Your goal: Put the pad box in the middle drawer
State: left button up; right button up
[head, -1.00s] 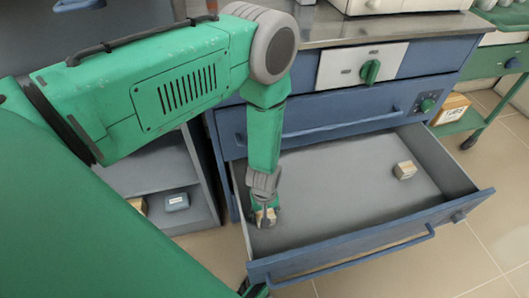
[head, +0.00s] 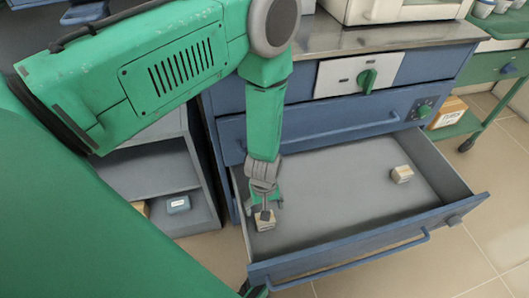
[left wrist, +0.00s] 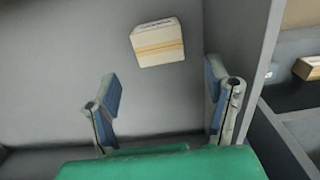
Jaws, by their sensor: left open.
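A small tan-and-white box (head: 265,222), which looks like the pad box, sits on the floor of the open grey drawer (head: 325,236) near its left wall. My left gripper (head: 264,208) is just above it in the head view. In the left wrist view the box (left wrist: 157,42) lies beyond the two spread fingertips of my left gripper (left wrist: 163,88), apart from both, with nothing between the fingers. A second small tan box (head: 402,174) sits at the right back of the same drawer.
A shut blue drawer front (head: 315,122) is directly above the open drawer. An open grey shelf unit (head: 150,170) on the left holds a blue-grey box (head: 178,205) and a partly hidden tan box. The drawer's middle is clear. A green cart (head: 462,124) stands at right.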

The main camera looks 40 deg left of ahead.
pick_arm(q)
notch_tip(320, 180, up, 5)
jog(key=p, duration=0.1)
jog(key=s+a+r+m, duration=0.2)
jog(key=s+m, duration=0.3)
jog(key=s, duration=0.3)
jog(key=s+a+r+m, duration=0.1)
jog(key=s+r+m, duration=0.2)
jog(key=s, duration=0.6)
jog(key=m, duration=0.2)
jog(key=shift+s+a+r+m+t, duration=0.2)
jog(key=shift+a+r+m+t, duration=0.05)
jog(key=shift+a+m+t, duration=0.1)
